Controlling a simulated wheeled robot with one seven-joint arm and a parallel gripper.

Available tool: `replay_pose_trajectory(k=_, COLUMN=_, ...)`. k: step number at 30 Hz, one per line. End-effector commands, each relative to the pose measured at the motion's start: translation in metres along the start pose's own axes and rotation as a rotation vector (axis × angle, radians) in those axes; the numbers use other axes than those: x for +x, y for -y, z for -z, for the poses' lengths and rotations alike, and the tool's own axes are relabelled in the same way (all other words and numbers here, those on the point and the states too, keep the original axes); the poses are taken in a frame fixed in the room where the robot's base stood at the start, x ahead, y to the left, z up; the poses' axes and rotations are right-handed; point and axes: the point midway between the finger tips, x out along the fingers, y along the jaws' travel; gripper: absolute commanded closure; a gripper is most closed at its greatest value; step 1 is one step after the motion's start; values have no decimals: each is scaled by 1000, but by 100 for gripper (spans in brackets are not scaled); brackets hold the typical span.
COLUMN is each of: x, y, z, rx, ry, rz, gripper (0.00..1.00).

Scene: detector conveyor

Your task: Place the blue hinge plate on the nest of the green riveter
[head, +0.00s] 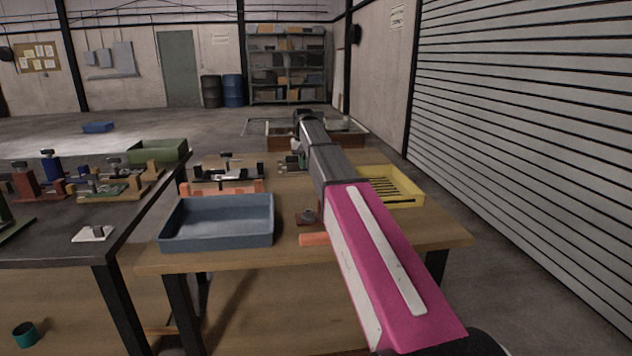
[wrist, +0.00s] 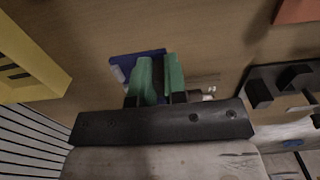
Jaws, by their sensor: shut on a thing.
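My gripper (wrist: 160,75) has green fingers and is shut on the blue hinge plate (wrist: 124,62) in the wrist view. The plate shows beyond and to the left of the fingers, which hide part of it. I cannot tell whether it touches the wooden table. In the head view my gripper (head: 299,160) is small and partly hidden behind my arm. A green fixture (head: 100,189) stands on the dark bench at left, among red and blue ones. Another green part (head: 8,217) is cut off by the left edge. I cannot tell which is the green riveter, and its nest is not clear.
A blue-grey tray (head: 217,243) stands at the front of the wooden table (head: 200,266). A yellow tray (head: 408,200) with dark slots is right of my arm. A green bin (head: 160,152) is on the dark bench (head: 60,245).

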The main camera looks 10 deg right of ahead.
Motion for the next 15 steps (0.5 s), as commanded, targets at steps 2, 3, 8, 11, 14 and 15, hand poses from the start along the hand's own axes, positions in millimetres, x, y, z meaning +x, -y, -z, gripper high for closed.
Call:
replay_pose_trajectory(k=2, x=11, y=-17, z=-3, rx=2, ry=1, rz=0, gripper=100)
replay_pose_trajectory(k=3, x=15, y=-24, z=-3, rx=3, ry=2, rz=0, gripper=100)
replay_pose_trajectory(k=8, x=28, y=-46, z=-4, rx=1, ry=0, rz=0, gripper=100)
replay_pose_trajectory(k=11, x=32, y=-53, z=-4, rx=0, ry=0, rz=0, gripper=100)
replay_pose_trajectory(k=14, x=35, y=-55, z=-4, rx=-1, ry=0, rz=0, gripper=100)
replay_pose_trajectory(k=15, x=38, y=-55, z=-4, rx=-1, ry=1, rz=0, gripper=100)
